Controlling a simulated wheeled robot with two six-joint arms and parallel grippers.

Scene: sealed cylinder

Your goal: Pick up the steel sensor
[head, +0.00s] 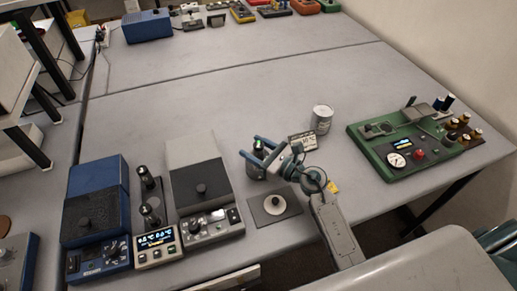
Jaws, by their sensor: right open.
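A silver-grey cylinder (322,119) with a pale label stands upright on the grey bench, right of centre. It looks like the steel sensor, though I cannot be sure. My right gripper (250,147) is open, to the left of this cylinder and apart from it. Its two blue fingers point left, with a dark upright cylinder (258,163) between or just below them. I cannot tell whether they touch it. My left gripper is not in view.
A small display tag (301,141) stands beside the silver cylinder. A flat plate with a pale disc (274,204) lies below my gripper. A green instrument panel (405,150) is at right; blue (96,215) and grey (200,185) devices are at left. The bench's middle is clear.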

